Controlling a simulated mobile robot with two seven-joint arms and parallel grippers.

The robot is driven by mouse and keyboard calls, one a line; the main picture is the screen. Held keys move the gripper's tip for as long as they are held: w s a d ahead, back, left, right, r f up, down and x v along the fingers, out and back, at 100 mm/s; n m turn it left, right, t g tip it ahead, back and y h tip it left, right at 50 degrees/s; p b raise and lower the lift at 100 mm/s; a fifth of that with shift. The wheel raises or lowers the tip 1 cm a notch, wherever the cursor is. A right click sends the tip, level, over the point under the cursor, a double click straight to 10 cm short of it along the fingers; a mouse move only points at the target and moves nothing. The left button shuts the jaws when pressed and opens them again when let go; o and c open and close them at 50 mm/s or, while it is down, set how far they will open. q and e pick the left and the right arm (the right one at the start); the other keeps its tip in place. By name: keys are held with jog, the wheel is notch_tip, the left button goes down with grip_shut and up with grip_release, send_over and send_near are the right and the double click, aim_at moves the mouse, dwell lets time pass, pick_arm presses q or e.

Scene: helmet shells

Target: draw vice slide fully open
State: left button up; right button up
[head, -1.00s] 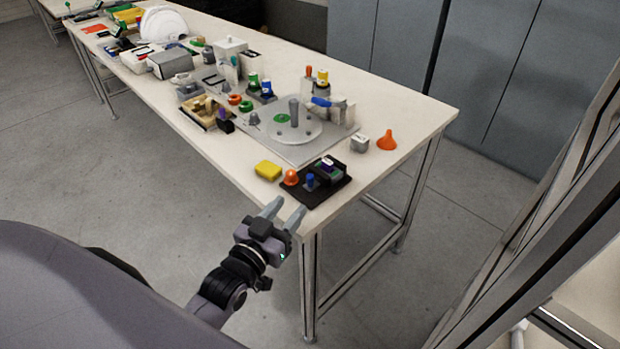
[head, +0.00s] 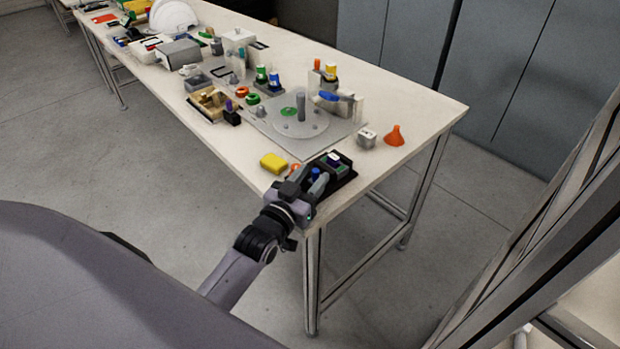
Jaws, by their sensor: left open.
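The small vice (head: 343,172) is a dark block on a black base at the near corner of the table. A blue knob (head: 315,173) stands at its near-left side. My left gripper (head: 309,177) is open over the near edge of the base, its grey fingers around or just in front of the blue knob. I cannot tell whether they touch it. The gripper hides the front left of the base and most of an orange dome (head: 294,168). How far the slide is drawn is too small to tell. My right gripper is not in view.
A grey plate with a round disc (head: 290,125) lies behind. The table's right end is mostly clear.

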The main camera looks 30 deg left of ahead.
pick_arm(q)
grip_shut()
jog(key=shift+s+a+r+p, duration=0.1)
jog(key=shift+s+a+p, duration=0.1)
jog(key=shift+s+p, duration=0.3)
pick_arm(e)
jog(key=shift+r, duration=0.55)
pick_arm(q)
jog(key=shift+s+a+p, duration=0.2)
jog(key=shift+s+p, duration=0.2)
jog(key=shift+s, duration=0.15)
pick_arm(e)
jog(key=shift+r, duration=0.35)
pick_arm(q)
jog(key=shift+f, duration=0.25)
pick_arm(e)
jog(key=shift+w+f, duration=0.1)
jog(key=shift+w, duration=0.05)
pick_arm(q)
grip_release()
jog(key=shift+s, duration=0.1)
jog(key=shift+r, duration=0.1)
jog(key=shift+s, duration=0.1)
jog(key=s, duration=0.7)
